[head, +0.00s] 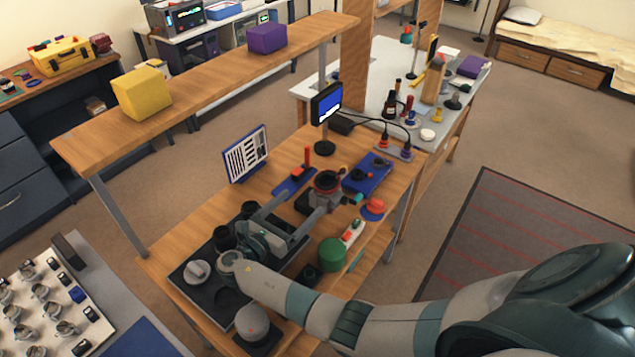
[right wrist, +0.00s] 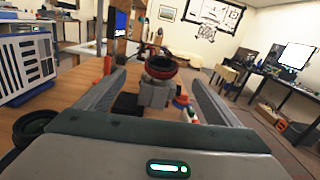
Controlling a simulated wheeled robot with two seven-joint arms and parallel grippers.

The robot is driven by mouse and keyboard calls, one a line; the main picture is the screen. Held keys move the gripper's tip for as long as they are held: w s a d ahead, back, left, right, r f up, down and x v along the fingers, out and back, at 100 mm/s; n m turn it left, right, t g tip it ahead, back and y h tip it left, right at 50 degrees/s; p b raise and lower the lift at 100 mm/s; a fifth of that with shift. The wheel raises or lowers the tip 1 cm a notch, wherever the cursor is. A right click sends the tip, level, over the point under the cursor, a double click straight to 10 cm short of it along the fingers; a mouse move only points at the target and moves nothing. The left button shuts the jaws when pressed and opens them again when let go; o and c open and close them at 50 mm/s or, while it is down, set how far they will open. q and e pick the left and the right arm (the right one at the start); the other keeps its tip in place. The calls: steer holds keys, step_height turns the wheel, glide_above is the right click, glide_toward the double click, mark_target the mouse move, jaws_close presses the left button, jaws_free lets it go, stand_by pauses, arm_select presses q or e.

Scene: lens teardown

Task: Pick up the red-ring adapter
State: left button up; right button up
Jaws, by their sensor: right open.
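The red-ring adapter (head: 327,182) is a short dark cylinder with a red ring. It sits upright on a grey holder on the wooden bench. In the right wrist view the adapter (right wrist: 160,68) shows straight ahead, above the grey block (right wrist: 153,94), framed between my two fingers. My right gripper (head: 309,199) is open and empty, its long grey fingers reaching over the bench toward the adapter. The fingertips are close to it, with no contact visible; the exact distance is hard to tell. My left gripper is not in view.
A blue tray (head: 367,174) with dark parts lies behind the adapter. A red-topped item (head: 373,208) and a green cylinder (head: 331,253) stand to its right and front. A screwdriver-like red handle (head: 307,157), a small monitor (head: 326,104) and a slotted panel (head: 246,154) stand behind.

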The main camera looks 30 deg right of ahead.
steer(key=shift+s+d, duration=0.15)
steer(key=shift+d, duration=0.05)
steer(key=b, duration=0.4)
glide_toward(332, 174)
steer(key=x, duration=0.3)
steer(key=f+x, duration=0.1)
steer(key=x, duration=0.1)
steer(key=shift+w+d, duration=0.2)
steer(key=shift+w, duration=0.15)
steer(key=shift+w+d+r, duration=0.1)
steer(key=shift+w+d, duration=0.05)
steer(key=shift+d, duration=0.3)
